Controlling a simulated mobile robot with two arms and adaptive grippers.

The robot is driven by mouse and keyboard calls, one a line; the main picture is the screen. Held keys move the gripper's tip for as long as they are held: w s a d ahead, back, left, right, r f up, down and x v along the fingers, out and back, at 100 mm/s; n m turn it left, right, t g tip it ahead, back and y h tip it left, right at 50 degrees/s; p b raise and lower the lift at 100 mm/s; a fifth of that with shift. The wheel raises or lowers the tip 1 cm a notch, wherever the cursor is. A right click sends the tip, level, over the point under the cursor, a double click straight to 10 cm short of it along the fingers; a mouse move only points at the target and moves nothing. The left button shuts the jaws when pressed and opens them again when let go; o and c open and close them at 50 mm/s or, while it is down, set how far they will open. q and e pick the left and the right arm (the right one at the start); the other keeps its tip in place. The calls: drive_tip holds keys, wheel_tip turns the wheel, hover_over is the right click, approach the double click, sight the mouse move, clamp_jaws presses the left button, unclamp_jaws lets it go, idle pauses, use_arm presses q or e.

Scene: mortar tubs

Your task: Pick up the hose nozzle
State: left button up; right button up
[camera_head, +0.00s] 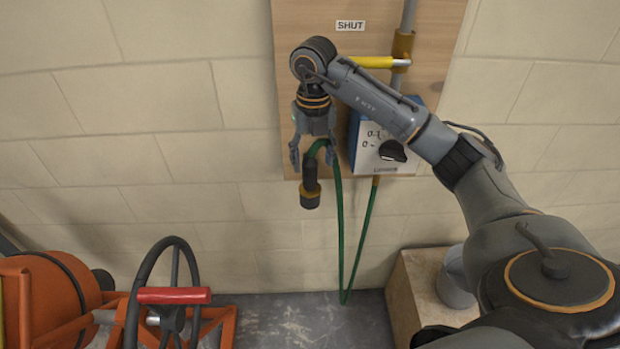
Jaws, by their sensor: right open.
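The hose nozzle (311,187) is dark with a brownish ring near its lower end. It hangs pointing down in front of the wall, at the end of a green hose (340,235). My right gripper (312,164) reaches down from above with its fingers open. The fingers are on either side of the upper nozzle and hose end in the picture; I cannot tell whether they touch it. The gripper hides part of the hose's top and whatever holds it up. My left gripper is not in view.
A wooden board (450,20) carries a "SHUT" label (350,25), a yellow lever (372,62) and a blue-and-white box (372,150) with a black knob. An orange machine (60,290) with a black handwheel (140,275) stands lower left. A pale block (405,290) stands lower right.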

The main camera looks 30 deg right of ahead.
sight(310, 176)
drive_tip(key=shift+a+f+p, duration=0.2)
drive_tip(key=shift+f+p, duration=0.2)
drive_tip(key=shift+f, duration=0.15)
drive_tip(key=f, duration=0.2)
drive_tip(key=f+p, duration=0.1)
drive_tip(key=shift+a+f+p, duration=0.2)
drive_tip(key=shift+f+p, duration=0.1)
drive_tip(key=shift+f, duration=0.45)
drive_tip(key=shift+c, duration=0.4)
clamp_jaws()
drive_tip(key=shift+w+r, duration=0.1)
